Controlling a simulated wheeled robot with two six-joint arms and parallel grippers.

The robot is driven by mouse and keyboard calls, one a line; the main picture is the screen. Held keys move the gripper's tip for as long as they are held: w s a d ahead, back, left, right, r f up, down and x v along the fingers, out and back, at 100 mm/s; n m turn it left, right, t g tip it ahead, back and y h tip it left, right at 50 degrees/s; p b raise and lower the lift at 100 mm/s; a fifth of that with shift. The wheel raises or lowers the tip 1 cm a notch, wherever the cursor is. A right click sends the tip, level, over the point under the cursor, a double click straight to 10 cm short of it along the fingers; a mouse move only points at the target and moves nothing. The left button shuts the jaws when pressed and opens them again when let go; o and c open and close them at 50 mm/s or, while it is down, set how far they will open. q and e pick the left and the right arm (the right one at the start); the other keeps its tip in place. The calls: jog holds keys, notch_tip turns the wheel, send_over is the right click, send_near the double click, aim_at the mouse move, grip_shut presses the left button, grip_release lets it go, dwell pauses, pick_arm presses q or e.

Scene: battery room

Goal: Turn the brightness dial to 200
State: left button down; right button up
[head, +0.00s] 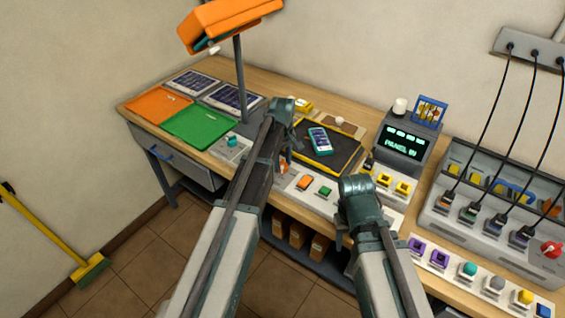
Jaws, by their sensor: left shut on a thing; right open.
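A small white box with a teal knob (232,141) stands at the bench's front edge, right of the green tray; it looks like a dial, but its marks are too small to read. My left gripper (284,166) is right of that box, past my forearm, low over the front of the bench. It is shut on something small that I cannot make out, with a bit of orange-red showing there. My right gripper (342,236) is mostly hidden behind its own arm, near the bench's front edge; it is open. An orange lamp (230,22) stands on a post over the bench.
An orange tray (157,103) and a green tray (200,127) lie at the left. A phone (319,140) lies on a dark mat (347,158). A lit display box (404,142) and a charger rack with cables (490,205) stand at the right. Coloured buttons line the front edge.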

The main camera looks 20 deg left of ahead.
aim_at(283, 163)
pick_arm(q)
jog(key=shift+c, duration=1.5)
grip_release()
notch_tip(283, 163, up, 14)
jog(key=p, duration=1.3)
jog(key=shift+p, duration=0.4)
jog(key=shift+f, duration=0.15)
jog(key=s+d+f+m+b, duration=0.2)
jog(key=s+d+m, duration=0.2)
jog(key=s, duration=0.4)
jog(key=s+d+f+m+b, duration=0.2)
jog(key=s+d+m, duration=0.2)
jog(key=s+m, duration=0.2)
jog(key=s+d+f+m+y+b, duration=0.1)
jog(key=s+d+m, duration=0.3)
jog(key=s, duration=0.6)
jog(key=shift+s+d+f+m+b, duration=0.45)
jog(key=shift+f+b, duration=0.2)
jog(key=shift+b, duration=0.1)
